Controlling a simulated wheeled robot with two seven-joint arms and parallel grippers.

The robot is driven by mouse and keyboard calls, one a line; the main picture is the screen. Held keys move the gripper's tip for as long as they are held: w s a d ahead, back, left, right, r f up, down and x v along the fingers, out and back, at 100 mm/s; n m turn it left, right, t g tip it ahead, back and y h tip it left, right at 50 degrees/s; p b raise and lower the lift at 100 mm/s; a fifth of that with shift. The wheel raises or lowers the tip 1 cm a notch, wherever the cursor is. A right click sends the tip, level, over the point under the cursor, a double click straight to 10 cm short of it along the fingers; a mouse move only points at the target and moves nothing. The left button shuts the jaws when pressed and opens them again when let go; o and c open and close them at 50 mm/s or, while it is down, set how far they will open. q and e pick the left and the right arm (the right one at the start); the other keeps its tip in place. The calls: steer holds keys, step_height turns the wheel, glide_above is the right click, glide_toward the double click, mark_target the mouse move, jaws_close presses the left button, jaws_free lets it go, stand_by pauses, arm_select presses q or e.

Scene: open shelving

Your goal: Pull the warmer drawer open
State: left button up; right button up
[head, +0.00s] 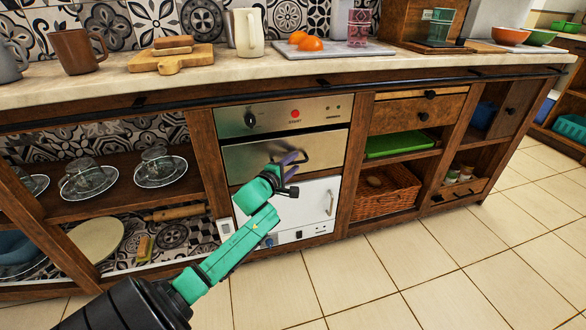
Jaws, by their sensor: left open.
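The warmer drawer (245,158) is a brushed-steel front below a control panel with a knob and a red start button. It looks shut, flush with the cabinet. Its dark curved handle (303,159) shows at the middle of the front. My left gripper (291,172) reaches in from the lower left and is open. Its dark fingers are at the handle, overlapping it in the picture. I cannot tell whether they touch it or stand around it. The green wrist hides part of the lower front. My right gripper is not in view.
A white appliance door (318,200) with its own handle is below the drawer. Open shelves with glass dishes (88,180) are on the left. A wicker basket (388,192) and green tray (400,145) are on the right. The tiled floor (440,260) in front is clear.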

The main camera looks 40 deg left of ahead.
arm_select(q)
steer(key=shift+w, duration=0.1)
jaws_close()
stand_by(1.4)
